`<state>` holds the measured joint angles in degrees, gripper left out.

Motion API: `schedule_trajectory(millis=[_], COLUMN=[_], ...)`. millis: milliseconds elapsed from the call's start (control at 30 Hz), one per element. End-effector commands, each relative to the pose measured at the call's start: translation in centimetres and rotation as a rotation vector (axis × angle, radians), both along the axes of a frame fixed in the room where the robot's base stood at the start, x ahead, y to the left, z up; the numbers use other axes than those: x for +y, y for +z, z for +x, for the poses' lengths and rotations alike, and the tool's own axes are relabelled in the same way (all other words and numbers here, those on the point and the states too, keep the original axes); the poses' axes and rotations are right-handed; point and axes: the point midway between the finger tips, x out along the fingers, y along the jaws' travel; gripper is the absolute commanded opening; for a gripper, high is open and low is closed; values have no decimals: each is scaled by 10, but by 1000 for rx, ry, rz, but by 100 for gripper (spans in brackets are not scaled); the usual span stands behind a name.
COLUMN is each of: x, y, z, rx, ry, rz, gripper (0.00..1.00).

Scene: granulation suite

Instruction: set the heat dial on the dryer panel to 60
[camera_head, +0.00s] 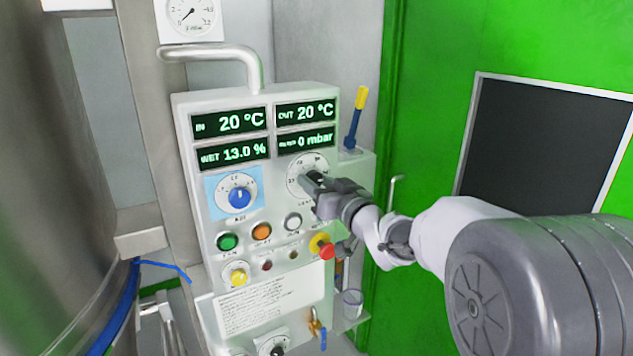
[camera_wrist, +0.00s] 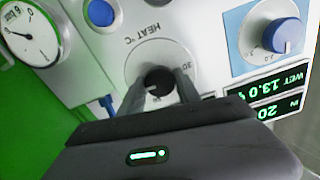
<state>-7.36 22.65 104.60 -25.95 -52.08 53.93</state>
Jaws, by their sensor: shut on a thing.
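The heat dial has a black knob (camera_wrist: 158,78) on a round white scale plate, labelled HEAT °C in the wrist view. In the head view its scale plate (camera_head: 297,168) shows at the upper right of the dryer panel (camera_head: 183,130). My gripper (camera_head: 314,180) reaches it from the right and covers much of the dial there. In the wrist view my gripper's fingers (camera_wrist: 159,90) stand on either side of the knob, shut on it. The number the knob points at is hidden or too small to read.
Left of the heat dial is a blue knob (camera_head: 240,198) on a pale blue plate. Below are green (camera_head: 228,242), orange (camera_head: 262,232) and white (camera_head: 293,222) buttons and a red stop button (camera_head: 326,250). A yellow-and-blue handle (camera_head: 355,118) stands right of the displays.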

Motion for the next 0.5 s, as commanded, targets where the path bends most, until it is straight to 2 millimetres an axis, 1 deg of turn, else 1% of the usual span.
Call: schedule_trajectory(millis=[367, 400, 467, 500], x=[0, 0, 0, 0], y=[-1, -1, -1, -1], z=[0, 0, 0, 0], rx=[4, 4, 4, 4], ry=[-1, -1, -1, 0], rz=[4, 4, 4, 4], gripper=[0, 41, 53, 61])
